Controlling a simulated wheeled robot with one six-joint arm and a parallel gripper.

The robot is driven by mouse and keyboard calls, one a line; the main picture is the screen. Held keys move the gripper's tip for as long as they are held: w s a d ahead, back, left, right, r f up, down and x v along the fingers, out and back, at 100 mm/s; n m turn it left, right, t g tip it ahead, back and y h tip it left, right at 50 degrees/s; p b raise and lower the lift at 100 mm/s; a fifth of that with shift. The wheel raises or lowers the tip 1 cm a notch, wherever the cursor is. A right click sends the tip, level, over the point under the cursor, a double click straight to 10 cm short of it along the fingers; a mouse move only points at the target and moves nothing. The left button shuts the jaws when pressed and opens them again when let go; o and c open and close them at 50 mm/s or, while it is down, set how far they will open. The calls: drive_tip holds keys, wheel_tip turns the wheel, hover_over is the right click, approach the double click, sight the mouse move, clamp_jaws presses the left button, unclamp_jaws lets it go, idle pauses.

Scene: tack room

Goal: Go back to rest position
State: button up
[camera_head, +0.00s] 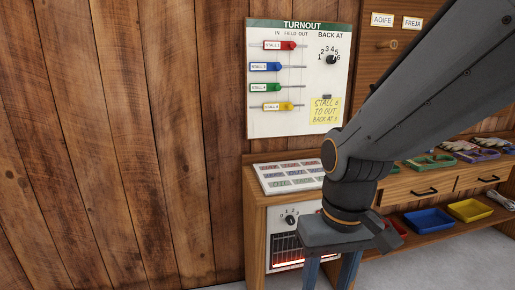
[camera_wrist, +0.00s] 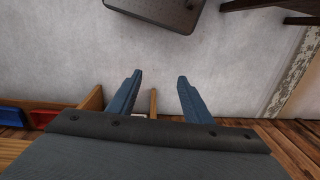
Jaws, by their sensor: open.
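My gripper (camera_head: 330,278) hangs at the end of my arm in the right half of the head view, fingers pointing down, in front of the wooden bench. Its lower end is near the bottom of the picture. In the wrist view my gripper (camera_wrist: 159,76) shows two blue fingers spread apart. It is open, with nothing between the fingers but grey floor behind. My arm hides part of the bench and the wall to the right.
A white turnout board (camera_head: 312,70) with coloured sliders and a dial hangs on the plank wall. Below, the wooden bench (camera_head: 257,215) bears a label sheet (camera_head: 288,178) and holds a glowing heater (camera_head: 287,250). Blue (camera_head: 430,220) and yellow (camera_head: 470,210) trays sit on its lower shelf. The left is clear.

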drive_tip(key=d+r+m+p, duration=0.2)
drive_tip(key=d+r+p, duration=0.4)
drive_tip(key=p, duration=0.6)
drive_tip(key=shift+s+d+r, duration=0.25)
drive_tip(key=shift+d+r, duration=0.15)
drive_tip(key=shift+d, duration=0.05)
